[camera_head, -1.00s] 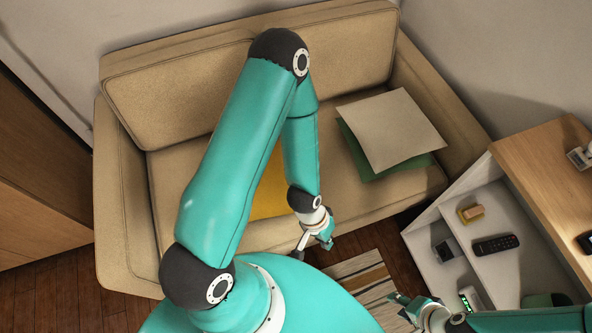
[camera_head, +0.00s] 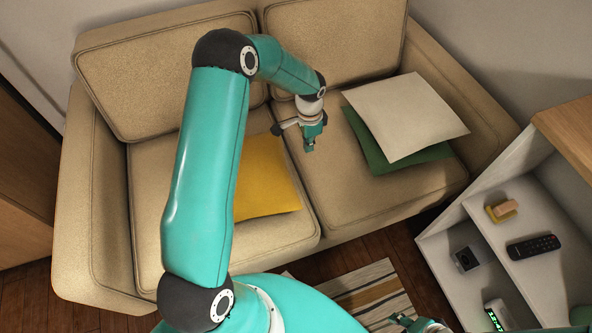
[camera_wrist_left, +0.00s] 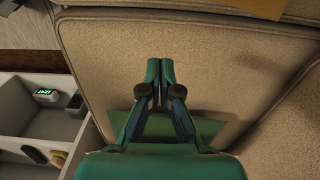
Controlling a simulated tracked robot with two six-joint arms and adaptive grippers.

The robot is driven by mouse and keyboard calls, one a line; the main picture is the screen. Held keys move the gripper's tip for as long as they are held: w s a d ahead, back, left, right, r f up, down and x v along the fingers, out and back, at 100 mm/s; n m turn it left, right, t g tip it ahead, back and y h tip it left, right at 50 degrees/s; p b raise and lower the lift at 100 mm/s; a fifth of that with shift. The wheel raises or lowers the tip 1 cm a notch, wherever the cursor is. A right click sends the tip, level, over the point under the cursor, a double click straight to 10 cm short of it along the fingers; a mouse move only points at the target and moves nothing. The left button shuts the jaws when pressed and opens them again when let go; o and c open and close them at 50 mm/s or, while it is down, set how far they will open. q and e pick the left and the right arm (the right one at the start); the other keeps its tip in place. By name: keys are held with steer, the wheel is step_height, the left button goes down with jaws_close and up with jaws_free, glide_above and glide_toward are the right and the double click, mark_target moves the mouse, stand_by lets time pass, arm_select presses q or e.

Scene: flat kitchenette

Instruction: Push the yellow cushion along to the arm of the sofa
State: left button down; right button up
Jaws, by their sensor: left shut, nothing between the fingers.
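The yellow cushion (camera_head: 268,180) lies flat on the left seat of the beige sofa (camera_head: 385,208); my left arm hides its left part. A corner of it shows at the top of the left wrist view (camera_wrist_left: 255,6). The sofa's left arm (camera_head: 88,215) and right arm (camera_head: 470,100) stand at the two ends. My left gripper (camera_head: 309,147) is shut and empty, over the right seat near the seam, just right of the yellow cushion and apart from it. Its closed fingers also show in the wrist view (camera_wrist_left: 160,68). My right gripper (camera_head: 412,322) is cut off at the bottom edge.
A pale cushion (camera_head: 405,115) lies on a green cushion (camera_head: 382,165) at the sofa's right end. A white shelf unit (camera_head: 520,215) with a remote (camera_head: 532,246) stands at the right. A striped rug (camera_head: 375,290) lies on the floor in front.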

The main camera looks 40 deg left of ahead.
arm_select(q)
steer(key=f, duration=0.6)
steer(key=a+f+b, duration=0.1)
steer(key=f, duration=0.3)
steer(key=shift+s, duration=0.1)
steer(key=shift+s+a+r, duration=0.1)
steer(key=shift+s+a, duration=0.2)
steer(key=shift+s, duration=0.3)
steer(key=shift+s+a+r, duration=0.1)
steer(key=shift+s+a, duration=0.15)
steer(key=shift+s, duration=0.3)
steer(key=shift+s+a, duration=0.25)
steer(key=shift+s, duration=0.25)
arm_select(e)
steer(key=shift+f, duration=0.65)
arm_select(q)
steer(key=shift+s+f, duration=0.1)
